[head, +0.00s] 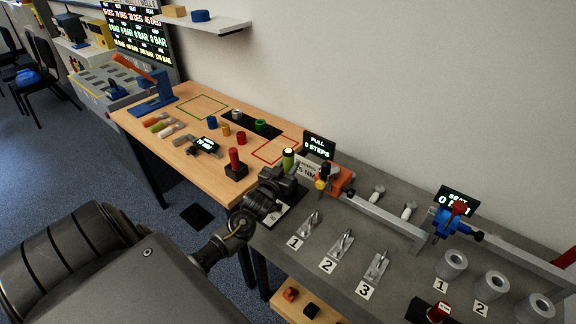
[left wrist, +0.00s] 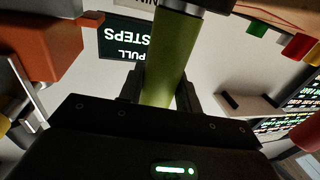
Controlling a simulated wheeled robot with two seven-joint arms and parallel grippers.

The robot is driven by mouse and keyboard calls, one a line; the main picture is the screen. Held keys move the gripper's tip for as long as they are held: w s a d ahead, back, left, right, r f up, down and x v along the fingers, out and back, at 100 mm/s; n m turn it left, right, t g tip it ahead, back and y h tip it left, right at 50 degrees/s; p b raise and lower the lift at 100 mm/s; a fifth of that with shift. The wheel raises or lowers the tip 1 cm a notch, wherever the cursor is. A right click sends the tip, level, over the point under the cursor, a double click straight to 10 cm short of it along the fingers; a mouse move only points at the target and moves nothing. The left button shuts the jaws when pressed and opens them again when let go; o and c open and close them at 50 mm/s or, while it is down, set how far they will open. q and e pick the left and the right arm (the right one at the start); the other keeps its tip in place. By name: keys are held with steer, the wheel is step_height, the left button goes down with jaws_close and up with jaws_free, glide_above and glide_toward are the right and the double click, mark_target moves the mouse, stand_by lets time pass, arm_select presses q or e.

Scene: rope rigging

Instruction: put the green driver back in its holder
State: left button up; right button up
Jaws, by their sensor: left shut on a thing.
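The green driver (head: 288,156) stands roughly upright, with its yellow-green handle in my left gripper (head: 284,178) at the boundary between the wooden table and the grey bench. In the left wrist view the green handle (left wrist: 172,55) runs between the two dark fingers (left wrist: 160,95), which are closed on it. A silver collar shows at one end of the handle. The driver's lower part is hidden behind my gripper in the head view. I cannot make out its holder for certain. My right gripper is not in view.
Close beside the gripper are an orange block (head: 336,180) and the PULL display (head: 319,146). Numbered levers (head: 345,243) and grey cylinders (head: 453,264) stand on the grey bench (head: 408,268). A red-topped post (head: 235,160) and several coloured pieces stand on the wooden table (head: 197,168).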

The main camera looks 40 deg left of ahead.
arm_select(q)
steer(key=shift+f, duration=0.45)
steer(key=o, duration=1.3)
steer(key=shift+c, duration=0.2)
steer(key=shift+f, duration=0.1)
steer(key=b+v, duration=0.2)
steer(key=v, duration=0.8)
steer(key=shift+s, duration=0.4)
